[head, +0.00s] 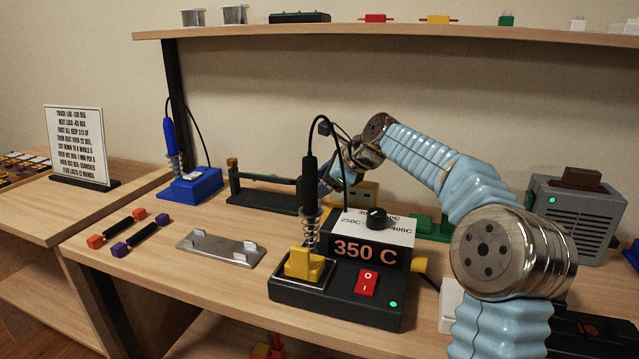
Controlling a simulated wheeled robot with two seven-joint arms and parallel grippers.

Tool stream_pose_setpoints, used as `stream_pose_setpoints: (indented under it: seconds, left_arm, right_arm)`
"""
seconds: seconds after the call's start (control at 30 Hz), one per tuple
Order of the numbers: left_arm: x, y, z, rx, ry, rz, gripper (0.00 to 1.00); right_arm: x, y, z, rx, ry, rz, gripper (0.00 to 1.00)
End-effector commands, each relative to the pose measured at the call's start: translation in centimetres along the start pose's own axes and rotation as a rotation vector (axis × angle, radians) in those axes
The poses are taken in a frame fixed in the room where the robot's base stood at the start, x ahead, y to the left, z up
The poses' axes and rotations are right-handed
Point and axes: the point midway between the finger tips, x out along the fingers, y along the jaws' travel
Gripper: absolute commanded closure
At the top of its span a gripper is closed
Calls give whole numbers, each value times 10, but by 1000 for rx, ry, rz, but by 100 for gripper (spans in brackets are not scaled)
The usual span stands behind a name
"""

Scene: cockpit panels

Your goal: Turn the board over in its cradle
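A low dark cradle (262,203) stands on the bench behind the soldering station, with an upright post at each end and a brass knob on its left post. A thin dark bar (268,180) spans between the posts; it may be the board seen nearly edge-on, but I cannot tell which face is up. My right arm comes in from the right, and its gripper (340,173) is by the cradle's right end, partly hidden behind the black soldering iron. I cannot tell whether its fingers are open or touch anything. My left gripper is not in view.
The soldering station (340,285) with its upright iron (310,185) stands in front of the cradle's right end. A blue iron stand (190,186) is to the left. A metal plate (218,249) and two probes (130,234) lie in front. A shelf (400,34) runs above.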

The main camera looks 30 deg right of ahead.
Motion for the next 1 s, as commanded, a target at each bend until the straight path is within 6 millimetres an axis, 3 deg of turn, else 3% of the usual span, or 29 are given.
stream_pose_setpoints:
  seconds: [0.37,0.73,0.87,1.0]
  left_arm:
    - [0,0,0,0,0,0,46]
    - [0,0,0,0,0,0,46]
    - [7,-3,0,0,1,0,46]
    - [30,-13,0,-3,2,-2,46]
  right_arm:
    - [7,0,0,0,-1,0,37]
    - [7,0,0,0,0,0,94]
    - [9,2,-2,-26,-1,-24,94]
    - [12,7,-4,-136,-3,-134,94]
